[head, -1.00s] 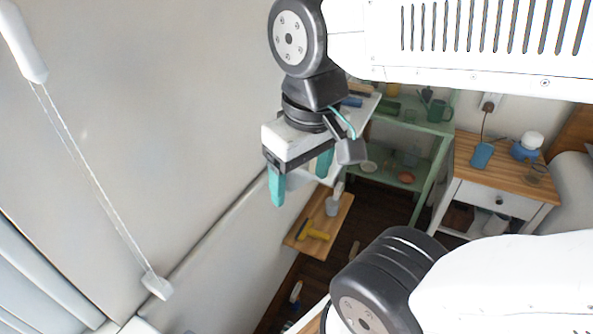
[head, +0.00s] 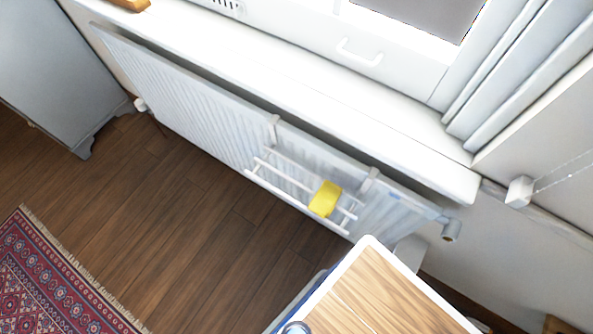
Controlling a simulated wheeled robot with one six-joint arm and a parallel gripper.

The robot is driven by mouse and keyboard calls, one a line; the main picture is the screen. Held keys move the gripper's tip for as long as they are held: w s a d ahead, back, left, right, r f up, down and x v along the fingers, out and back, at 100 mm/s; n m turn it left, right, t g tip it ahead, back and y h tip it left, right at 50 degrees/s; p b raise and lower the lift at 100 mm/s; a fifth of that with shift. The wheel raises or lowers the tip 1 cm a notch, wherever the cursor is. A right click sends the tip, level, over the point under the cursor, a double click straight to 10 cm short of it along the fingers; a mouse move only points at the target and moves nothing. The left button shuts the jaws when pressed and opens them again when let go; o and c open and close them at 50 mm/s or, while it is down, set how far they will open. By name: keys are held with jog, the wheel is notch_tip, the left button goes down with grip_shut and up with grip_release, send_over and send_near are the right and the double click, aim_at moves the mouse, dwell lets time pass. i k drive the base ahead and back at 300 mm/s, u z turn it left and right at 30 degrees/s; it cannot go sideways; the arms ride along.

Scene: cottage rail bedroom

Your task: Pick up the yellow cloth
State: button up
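The yellow cloth (head: 325,199) hangs over the bars of a small white rack (head: 272,191) on the front of the radiator, under the window. It is in the middle of the head view, a little below centre. My gripper is out of the frame now, so its distance from the cloth does not show.
A white radiator (head: 190,95) runs along the wall below the white sill (head: 290,80). A wooden-topped surface (head: 372,298) stands near at bottom right. Bare wood floor (head: 150,215) lies in front, with a red patterned rug (head: 60,285) at left and a grey cabinet (head: 55,65) behind.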

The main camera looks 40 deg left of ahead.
aim_at(325, 199)
jog(key=u, duration=3.4)
jog(key=k, duration=0.95)
jog(key=z, duration=1.25)
